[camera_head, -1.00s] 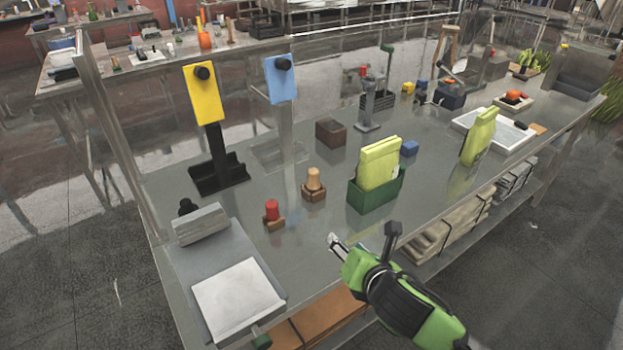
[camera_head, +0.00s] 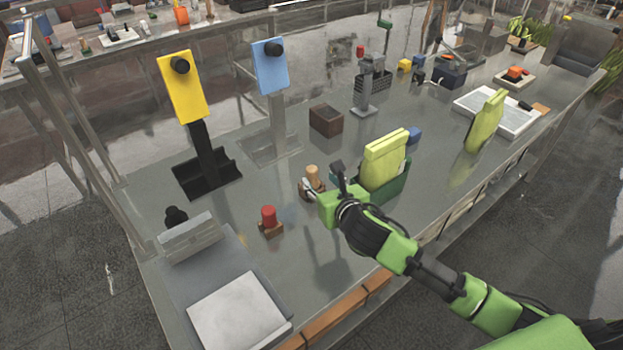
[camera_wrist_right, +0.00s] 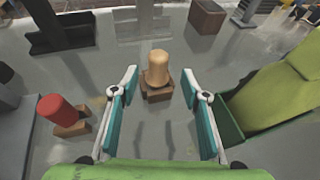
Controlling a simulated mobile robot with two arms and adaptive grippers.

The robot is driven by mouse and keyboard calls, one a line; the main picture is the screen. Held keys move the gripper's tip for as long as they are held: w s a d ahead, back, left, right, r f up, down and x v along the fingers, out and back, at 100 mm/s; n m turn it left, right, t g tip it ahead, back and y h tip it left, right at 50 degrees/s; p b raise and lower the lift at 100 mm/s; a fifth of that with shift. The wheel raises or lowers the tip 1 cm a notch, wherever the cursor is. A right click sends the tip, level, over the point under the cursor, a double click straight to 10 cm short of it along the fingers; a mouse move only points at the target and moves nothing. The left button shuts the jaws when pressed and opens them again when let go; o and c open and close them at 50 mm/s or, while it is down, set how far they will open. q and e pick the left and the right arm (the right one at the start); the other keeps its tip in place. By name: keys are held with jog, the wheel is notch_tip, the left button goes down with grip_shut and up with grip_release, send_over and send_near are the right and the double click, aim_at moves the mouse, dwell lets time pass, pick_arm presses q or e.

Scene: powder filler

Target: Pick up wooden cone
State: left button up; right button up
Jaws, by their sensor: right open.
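The wooden cone (camera_head: 312,173) is a tan, rounded peg upright on a small brown base (camera_wrist_right: 158,92) on the metal table. In the right wrist view the cone (camera_wrist_right: 157,68) is ahead of and between the fingers, beyond their tips. My right gripper (camera_wrist_right: 164,88) is open and empty, with teal pads. In the head view my right gripper (camera_head: 312,190) is just in front of the cone and partly hides its base. My left gripper is not in view.
A red peg (camera_head: 268,215) on its own base stands left of the cone. A green box (camera_head: 398,183) with yellow-green packs (camera_head: 385,158) stands close on the right. A brown box (camera_head: 326,120) is behind. Yellow (camera_head: 184,85) and blue (camera_head: 270,66) panels stand at back left.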

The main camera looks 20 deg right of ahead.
aim_at(314, 177)
jog(key=shift+x, duration=1.2)
jog(key=x, duration=0.2)
jog(key=p+x, duration=0.1)
jog(key=x, duration=0.1)
jog(key=shift+a+f, duration=0.1)
jog(key=shift+a, duration=0.1)
jog(key=shift+w+f, duration=0.15)
jog(key=shift+w, duration=0.1)
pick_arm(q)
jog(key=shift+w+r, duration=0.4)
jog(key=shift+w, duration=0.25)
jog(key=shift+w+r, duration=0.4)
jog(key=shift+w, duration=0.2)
pick_arm(e)
grip_shut()
